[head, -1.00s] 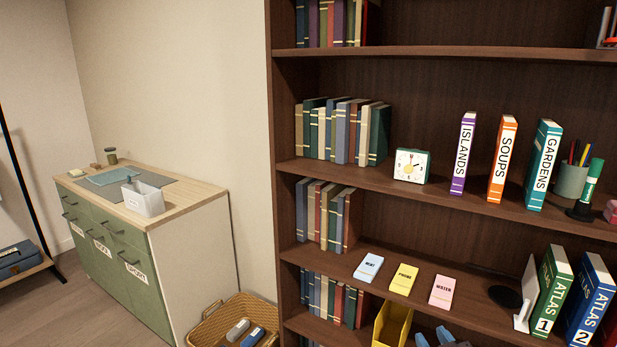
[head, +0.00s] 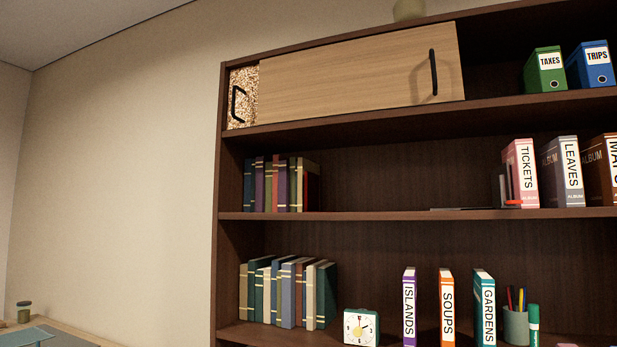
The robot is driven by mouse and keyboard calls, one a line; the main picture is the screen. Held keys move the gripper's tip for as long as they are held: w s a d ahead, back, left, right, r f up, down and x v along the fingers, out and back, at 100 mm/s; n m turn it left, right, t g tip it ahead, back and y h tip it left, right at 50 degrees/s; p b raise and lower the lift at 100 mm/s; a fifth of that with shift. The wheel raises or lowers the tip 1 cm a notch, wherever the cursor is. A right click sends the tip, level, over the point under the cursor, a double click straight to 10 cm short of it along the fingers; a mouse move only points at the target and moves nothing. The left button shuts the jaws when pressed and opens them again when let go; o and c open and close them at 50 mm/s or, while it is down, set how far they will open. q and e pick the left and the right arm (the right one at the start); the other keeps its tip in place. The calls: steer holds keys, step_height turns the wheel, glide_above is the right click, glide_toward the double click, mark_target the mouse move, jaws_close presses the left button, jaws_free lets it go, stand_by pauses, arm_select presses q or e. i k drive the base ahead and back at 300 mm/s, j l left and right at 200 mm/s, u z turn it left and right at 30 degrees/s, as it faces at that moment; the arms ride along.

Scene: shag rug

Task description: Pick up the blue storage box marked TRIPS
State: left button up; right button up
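The blue box marked TRIPS (head: 592,68) stands upright on the top shelf at the far right of the head view. It looks like a binder-shaped box with a white label and a round dark hole low on its front. A green box marked TAXES (head: 545,71) stands just left of it. Neither of my grippers is in view.
A wooden sliding panel (head: 350,75) with a black handle covers the left of the top shelf. Below are albums marked TICKETS (head: 524,172) and LEAVES (head: 565,172), book rows, and a clock (head: 361,327). The top shelf is open between panel and TAXES.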

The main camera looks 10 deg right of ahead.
mark_target(589, 64)
steer(key=z, duration=1.7)
